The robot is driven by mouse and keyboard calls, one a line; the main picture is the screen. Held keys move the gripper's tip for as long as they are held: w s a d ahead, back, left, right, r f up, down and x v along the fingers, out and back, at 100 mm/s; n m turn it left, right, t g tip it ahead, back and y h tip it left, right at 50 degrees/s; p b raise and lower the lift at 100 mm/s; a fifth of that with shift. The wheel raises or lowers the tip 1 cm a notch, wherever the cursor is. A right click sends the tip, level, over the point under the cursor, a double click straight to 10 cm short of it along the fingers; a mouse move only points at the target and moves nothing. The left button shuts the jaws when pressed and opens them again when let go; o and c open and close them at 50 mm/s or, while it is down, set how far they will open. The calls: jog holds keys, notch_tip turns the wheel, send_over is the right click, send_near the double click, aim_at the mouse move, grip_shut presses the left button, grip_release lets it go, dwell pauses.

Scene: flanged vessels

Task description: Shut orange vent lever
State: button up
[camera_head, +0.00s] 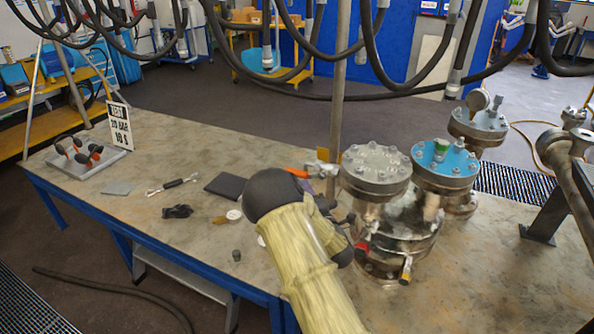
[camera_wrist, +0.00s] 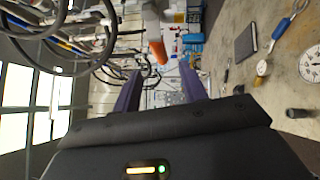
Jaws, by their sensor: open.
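The orange lever (camera_head: 297,172) shows in the head view, at a small valve on the left side of the steel vessel (camera_head: 376,170). It points left, roughly level. My forearm and black wrist are just below and in front of it. My gripper (camera_wrist: 160,74) shows in the wrist view with its two dark fingers apart and nothing held. An orange piece (camera_wrist: 157,51) appears beyond and between the fingertips; I cannot tell if it is the lever. In the head view the fingers are hidden behind my arm.
A blue-topped flange (camera_head: 444,160) stands right of the vessel. A red handle (camera_head: 362,247) and a yellow-orange handle (camera_head: 405,270) sit low on its front. A dark tablet (camera_head: 225,186), a wrench (camera_head: 172,186) and small parts lie on the table. Hoses hang overhead.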

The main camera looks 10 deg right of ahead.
aim_at(304, 174)
jog(key=p+x, duration=0.1)
jog(key=x, duration=0.8)
jog(key=shift+w+p, duration=0.25)
jog(key=shift+p, duration=0.15)
grip_shut()
